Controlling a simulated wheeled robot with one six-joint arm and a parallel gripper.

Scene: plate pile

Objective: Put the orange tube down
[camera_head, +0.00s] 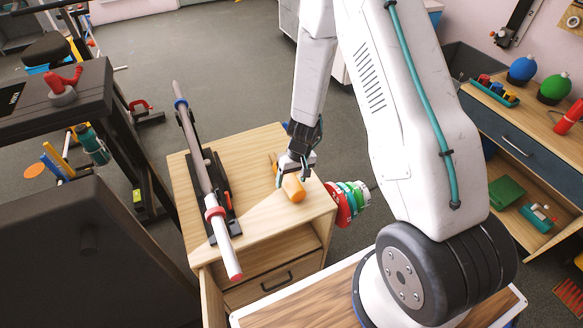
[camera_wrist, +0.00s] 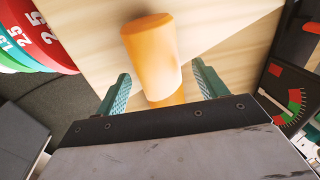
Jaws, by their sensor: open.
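The orange tube (camera_head: 293,188) lies on the wooden cabinet top (camera_head: 262,150), near its right edge, in the head view. In the wrist view the orange tube (camera_wrist: 152,58) runs between the two green fingers of my gripper (camera_wrist: 158,90). There is a gap between the tube and each finger. In the head view my gripper (camera_head: 290,178) is right over the tube and hides its middle part. The gripper is open around the tube and not closed on it. The tube's far end reaches beyond the fingertips in the wrist view.
A bar (camera_head: 208,190) on a black stand (camera_head: 226,205) takes up the left of the cabinet top. Coloured weight plates (camera_head: 346,204) hang at the cabinet's right side, and show at upper left in the wrist view (camera_wrist: 38,38). Bare wood lies behind the tube.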

